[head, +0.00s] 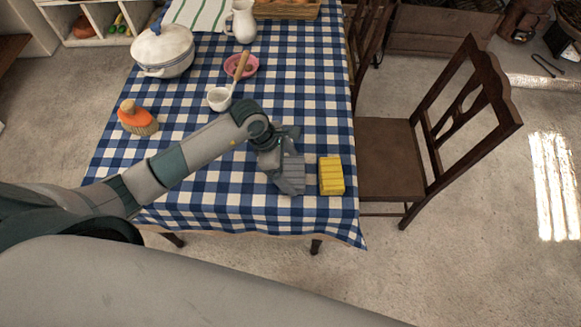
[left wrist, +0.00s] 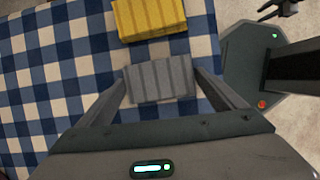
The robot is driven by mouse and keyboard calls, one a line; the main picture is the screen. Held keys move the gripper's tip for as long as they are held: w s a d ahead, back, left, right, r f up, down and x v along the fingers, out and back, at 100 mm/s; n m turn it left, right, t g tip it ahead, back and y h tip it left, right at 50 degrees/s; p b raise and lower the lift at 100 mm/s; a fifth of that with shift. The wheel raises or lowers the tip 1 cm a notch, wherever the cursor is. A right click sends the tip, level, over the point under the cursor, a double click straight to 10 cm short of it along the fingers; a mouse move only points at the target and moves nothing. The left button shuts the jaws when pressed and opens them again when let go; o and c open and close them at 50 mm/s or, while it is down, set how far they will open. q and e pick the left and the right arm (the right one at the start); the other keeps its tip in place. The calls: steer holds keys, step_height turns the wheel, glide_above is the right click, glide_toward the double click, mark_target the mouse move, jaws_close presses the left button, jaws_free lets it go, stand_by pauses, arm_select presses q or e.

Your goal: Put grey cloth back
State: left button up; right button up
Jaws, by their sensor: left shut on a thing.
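The grey cloth (head: 293,175) is a ribbed, folded block near the front right of the checked table. It also shows in the left wrist view (left wrist: 160,78), between my fingers. My left gripper (head: 286,162) is shut on it from two opposite sides. The gripper and wrist hide part of the cloth in the head view. I cannot tell whether the cloth touches the tabletop. A yellow folded cloth (head: 331,176) lies just right of it, apart from it. What looks like my right gripper (left wrist: 280,9) is small and cut off at the left wrist view's top right.
The table (head: 190,192) has a blue-and-white checked cover. A lidded pot (head: 163,52), an orange-topped brush (head: 137,118), a white ladle cup (head: 219,98), a pink dish (head: 240,66) and a white jug (head: 243,20) stand further back. A wooden chair (head: 385,160) is at the right edge.

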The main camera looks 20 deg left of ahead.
arm_select(q)
steer(key=shift+f, duration=0.2)
steer(key=o, duration=0.8)
steer(key=shift+r, duration=0.1)
steer(key=shift+r, duration=0.15)
steer(key=shift+a+r, duration=0.2)
steer(key=shift+r, duration=0.3)
steer(key=b+v, duration=0.3)
steer(key=v, duration=0.8)
steer(key=shift+s, duration=0.1)
